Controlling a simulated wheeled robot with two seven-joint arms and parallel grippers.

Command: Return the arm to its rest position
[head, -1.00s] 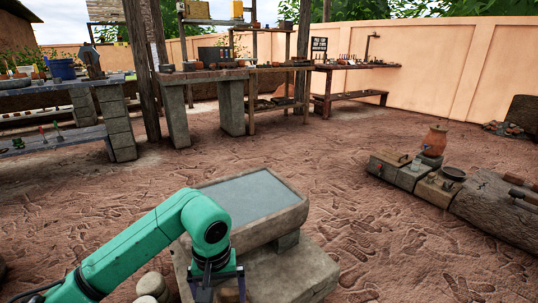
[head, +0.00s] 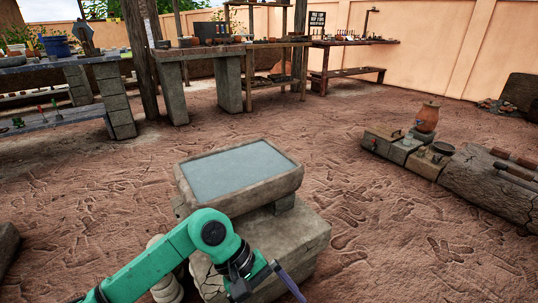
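My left arm (head: 165,258), green, comes in from the lower left. It reaches in front of a stone basin. My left gripper (head: 268,290) is at the bottom edge, over the front of the stone block under the basin. Its dark fingers stand apart and the gap between them looks empty; the fingertips are cut off by the frame. My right gripper is not in view.
The stone basin (head: 287,184) holds grey water and rests on a stone block (head: 310,238). Rounded pale stones (head: 165,285) lie beside the arm. A clay jar (head: 427,117) stands on blocks at right. Workbenches (head: 180,55) line the back. Bare mud floor lies between.

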